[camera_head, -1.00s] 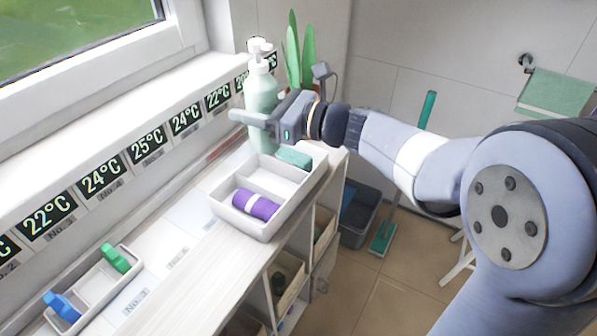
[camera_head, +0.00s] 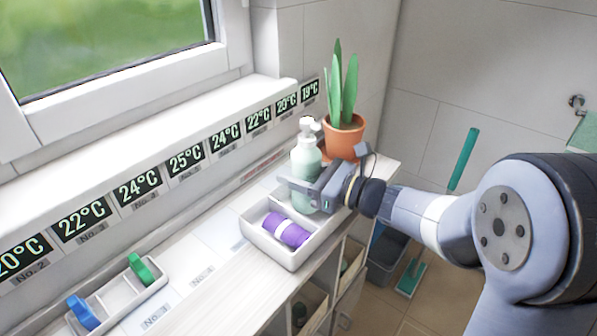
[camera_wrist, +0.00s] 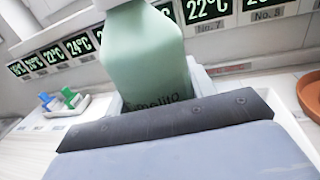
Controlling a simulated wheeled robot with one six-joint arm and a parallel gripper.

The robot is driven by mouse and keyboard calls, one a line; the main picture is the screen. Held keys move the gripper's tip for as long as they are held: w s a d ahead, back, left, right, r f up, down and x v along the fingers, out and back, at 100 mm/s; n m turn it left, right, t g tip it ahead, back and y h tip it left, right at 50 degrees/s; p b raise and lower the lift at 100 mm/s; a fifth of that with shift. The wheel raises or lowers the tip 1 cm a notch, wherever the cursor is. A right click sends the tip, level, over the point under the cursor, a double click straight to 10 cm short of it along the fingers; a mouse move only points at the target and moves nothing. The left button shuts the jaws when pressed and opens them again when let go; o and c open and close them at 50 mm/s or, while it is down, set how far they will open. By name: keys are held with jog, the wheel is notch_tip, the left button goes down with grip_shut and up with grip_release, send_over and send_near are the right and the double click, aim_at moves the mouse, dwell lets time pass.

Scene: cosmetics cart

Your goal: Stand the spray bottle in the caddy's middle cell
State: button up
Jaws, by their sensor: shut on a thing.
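The spray bottle (camera_head: 305,160), pale green with a white pump head, is upright over the white caddy (camera_head: 268,246). My gripper (camera_head: 308,188) is shut on its body from the right. In the wrist view the bottle (camera_wrist: 145,55) stands upright beyond the gripper, with dark lettering low on its front. Its base is around the caddy's middle cell, but the gripper hides part of it, so I cannot tell whether it touches the floor. A purple roll with a pale band (camera_head: 286,231) lies in the near cell. The far cell is mostly hidden.
A potted plant (camera_head: 343,138) stands close behind the bottle. A small tray (camera_head: 118,303) with a blue and a green item is at the near left. The windowsill wall with temperature displays (camera_head: 186,160) runs along the back. Counter between tray and caddy is clear.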

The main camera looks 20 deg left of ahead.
jog(key=shift+f+b, duration=0.5)
jog(key=shift+f, duration=0.1)
jog(key=o, duration=1.3)
